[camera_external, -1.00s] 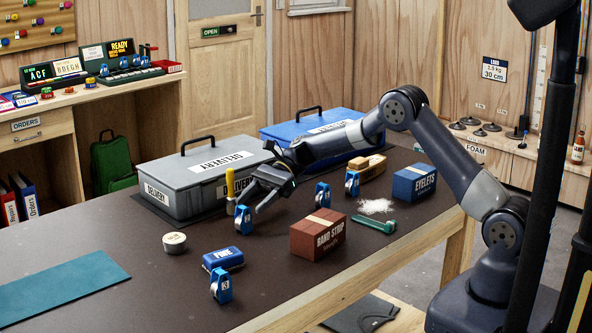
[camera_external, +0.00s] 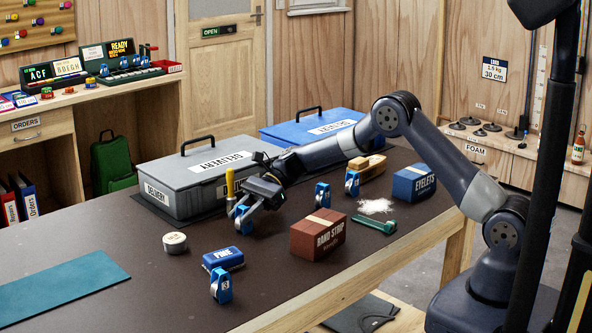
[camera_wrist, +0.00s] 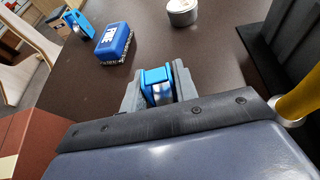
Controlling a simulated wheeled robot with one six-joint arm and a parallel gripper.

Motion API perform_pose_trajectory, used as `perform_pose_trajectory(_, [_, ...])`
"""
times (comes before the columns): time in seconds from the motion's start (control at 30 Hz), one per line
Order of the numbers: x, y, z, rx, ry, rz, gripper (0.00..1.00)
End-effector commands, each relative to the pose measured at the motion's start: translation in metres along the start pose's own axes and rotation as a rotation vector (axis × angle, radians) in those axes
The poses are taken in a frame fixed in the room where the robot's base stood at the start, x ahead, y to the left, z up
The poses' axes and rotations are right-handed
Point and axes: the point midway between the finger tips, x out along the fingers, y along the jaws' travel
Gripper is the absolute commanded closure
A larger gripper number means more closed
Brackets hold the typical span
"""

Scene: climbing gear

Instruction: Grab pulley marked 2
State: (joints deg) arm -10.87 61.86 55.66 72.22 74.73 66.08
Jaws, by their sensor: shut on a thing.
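My gripper (camera_external: 245,208) is low over the table's middle, shut on a small blue pulley (camera_external: 243,226) with a silver wheel. In the wrist view the pulley (camera_wrist: 156,80) sits between the two grey fingers of my gripper (camera_wrist: 157,88). I cannot read its number in either view. A pulley marked 3 (camera_external: 221,287) stands at the front left of the table. Two more blue pulleys, one behind the red box (camera_external: 322,194) and one farther back (camera_external: 352,182), stand to the right; their numbers are not readable.
A blue brush block (camera_external: 222,259) and a round tin (camera_external: 174,243) lie to the left. The grey delivery case (camera_external: 165,197) and a yellow-handled tool (camera_external: 230,184) are close behind my gripper. The red Band Strip box (camera_external: 318,237) stands to the right.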

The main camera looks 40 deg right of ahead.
Motion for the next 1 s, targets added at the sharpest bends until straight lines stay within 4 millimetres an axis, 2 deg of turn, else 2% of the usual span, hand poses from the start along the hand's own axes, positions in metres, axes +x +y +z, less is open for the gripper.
perform_pose_trajectory(0.13, [0.000,0.000,0.000,0.000,0.000,0.000,0.96])
perform_pose_trajectory(0.43, [-0.003,0.000,0.006,-0.001,0.000,-0.001,0.96])
perform_pose_trajectory(0.87, [-0.032,-0.001,0.079,-0.003,0.000,-0.001,0.96])
perform_pose_trajectory(1.0, [-0.028,-0.004,0.096,0.005,0.000,-0.019,0.96])
